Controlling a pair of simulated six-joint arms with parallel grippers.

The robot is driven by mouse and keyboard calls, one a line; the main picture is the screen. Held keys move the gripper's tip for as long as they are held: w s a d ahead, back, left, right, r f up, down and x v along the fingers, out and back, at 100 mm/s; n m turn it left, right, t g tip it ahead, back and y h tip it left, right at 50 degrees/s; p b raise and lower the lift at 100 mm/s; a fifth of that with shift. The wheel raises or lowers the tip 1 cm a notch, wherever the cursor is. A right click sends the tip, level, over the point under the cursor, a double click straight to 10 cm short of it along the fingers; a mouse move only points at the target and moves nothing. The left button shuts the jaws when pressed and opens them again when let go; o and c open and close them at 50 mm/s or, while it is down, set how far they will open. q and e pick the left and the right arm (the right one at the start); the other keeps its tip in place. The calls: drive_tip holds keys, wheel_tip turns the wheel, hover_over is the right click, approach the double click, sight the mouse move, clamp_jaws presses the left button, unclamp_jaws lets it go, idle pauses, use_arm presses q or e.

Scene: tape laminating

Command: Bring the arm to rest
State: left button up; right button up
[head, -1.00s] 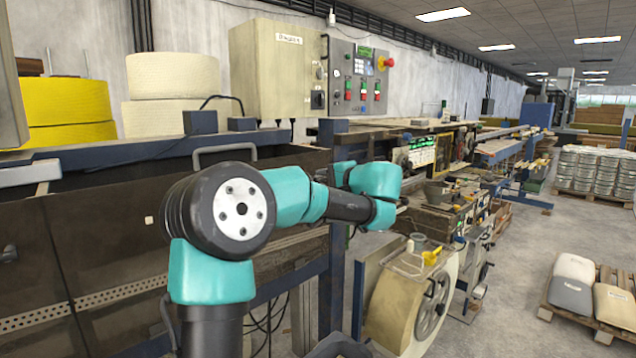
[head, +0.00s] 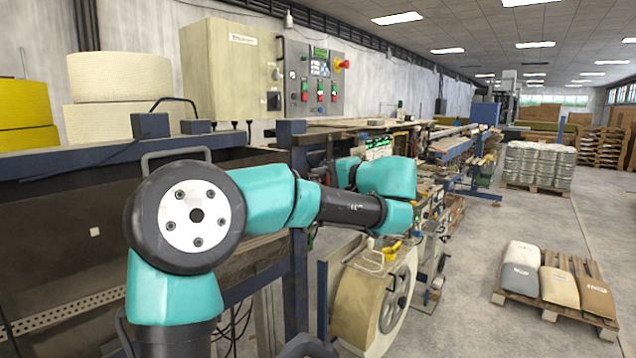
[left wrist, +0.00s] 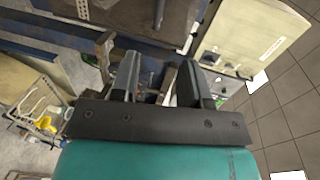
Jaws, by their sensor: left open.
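My left arm (head: 265,195) stands at the lower left of the head view, its forearm reaching right in front of the machine line. Its gripper is hidden behind the arm there. In the left wrist view my left gripper (left wrist: 157,68) has its two dark fingers apart, with nothing seen held between them. The background machine shows through the gap. My right arm and gripper are in neither view.
A cream cabinet (head: 232,72) and a control panel (head: 315,78) with buttons stand behind the arm. A large cream wheel (head: 368,305) sits below the forearm. Bags (head: 558,287) lie on a pallet at right. The grey floor (head: 455,322) between them is clear.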

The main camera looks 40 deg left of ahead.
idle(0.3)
use_arm(q)
drive_tip(key=w+d+f+m+t+h, duration=0.1)
drive_tip(key=w+d+f+m+h, duration=0.15)
drive_tip(key=f, duration=0.85)
drive_tip(key=w+d+f+m+t+h, duration=0.1)
drive_tip(key=w+f+m+h, duration=0.2)
drive_tip(key=f, duration=0.8)
drive_tip(key=s+d+f+m+g+h, duration=0.1)
drive_tip(key=d+f+h, duration=0.2)
drive_tip(key=f, duration=0.7)
drive_tip(key=s+d+f+g+h, duration=0.1)
drive_tip(key=d+f+h, duration=0.25)
drive_tip(key=f, duration=0.55)
drive_tip(key=s+d+f+n+h, duration=0.3)
drive_tip(key=s+d+f, duration=0.4)
drive_tip(key=s+f, duration=0.3)
drive_tip(key=s+d+f+n+t+h, duration=0.1)
drive_tip(key=s+d+f+n+h, duration=0.3)
drive_tip(key=s+d+f, duration=0.3)
drive_tip(key=s+f, duration=0.4)
drive_tip(key=f, duration=0.6)
drive_tip(key=shift+f+n+h, duration=0.3)
drive_tip(key=shift+n, duration=0.05)
drive_tip(key=shift+d, duration=0.1)
